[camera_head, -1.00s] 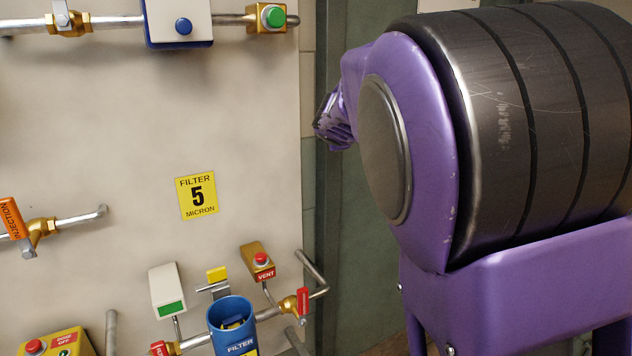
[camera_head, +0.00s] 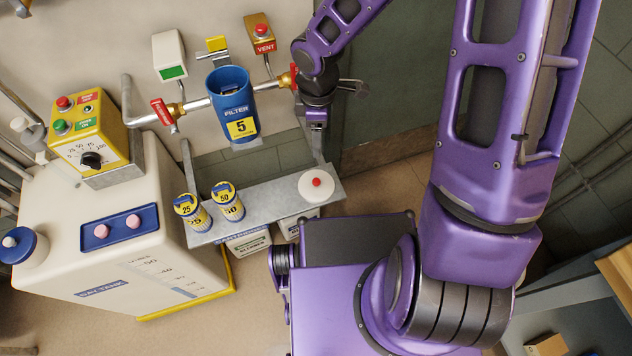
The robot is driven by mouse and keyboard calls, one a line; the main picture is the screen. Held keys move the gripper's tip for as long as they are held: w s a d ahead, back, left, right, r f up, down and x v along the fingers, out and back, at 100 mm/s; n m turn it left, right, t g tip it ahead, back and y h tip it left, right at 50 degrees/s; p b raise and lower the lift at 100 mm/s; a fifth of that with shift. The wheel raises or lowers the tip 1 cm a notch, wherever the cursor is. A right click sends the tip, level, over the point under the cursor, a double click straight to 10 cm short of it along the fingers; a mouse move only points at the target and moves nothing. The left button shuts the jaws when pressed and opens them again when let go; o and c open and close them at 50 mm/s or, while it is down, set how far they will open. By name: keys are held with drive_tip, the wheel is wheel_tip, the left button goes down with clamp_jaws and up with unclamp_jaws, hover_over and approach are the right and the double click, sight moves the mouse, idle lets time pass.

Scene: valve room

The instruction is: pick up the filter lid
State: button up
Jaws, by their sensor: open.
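The filter lid (camera_head: 319,193) is a white round disc with a red knob in its middle. It lies at the right end of a grey metal shelf (camera_head: 268,196). The blue filter housing (camera_head: 231,108) stands on the pipe line, with its top uncovered and a "5" label on its front. My gripper (camera_head: 317,126) hangs just right of the housing, above the lid in the picture and apart from it. It is open with nothing seen in it; its fingertips are small and hard to make out.
Two yellow-topped cartridges marked 25 (camera_head: 191,212) and 50 (camera_head: 228,202) stand on the shelf's left end. A red valve handle (camera_head: 293,77) is close beside my wrist. The white day tank (camera_head: 150,255) stands left. The shelf's middle is clear.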

drive_tip(key=b, duration=0.4)
hover_over(316, 180)
drive_tip(key=f, duration=1.2)
drive_tip(key=shift+w+d, duration=0.1)
drive_tip(key=shift+w, duration=0.2)
drive_tip(key=shift+s+f+b, duration=0.2)
drive_tip(key=shift+f+b, duration=0.4)
drive_tip(key=shift+f, duration=0.7)
drive_tip(key=shift+s+f+b, duration=0.15)
drive_tip(key=shift+f+b, duration=0.45)
drive_tip(key=shift+f, duration=0.7)
clamp_jaws()
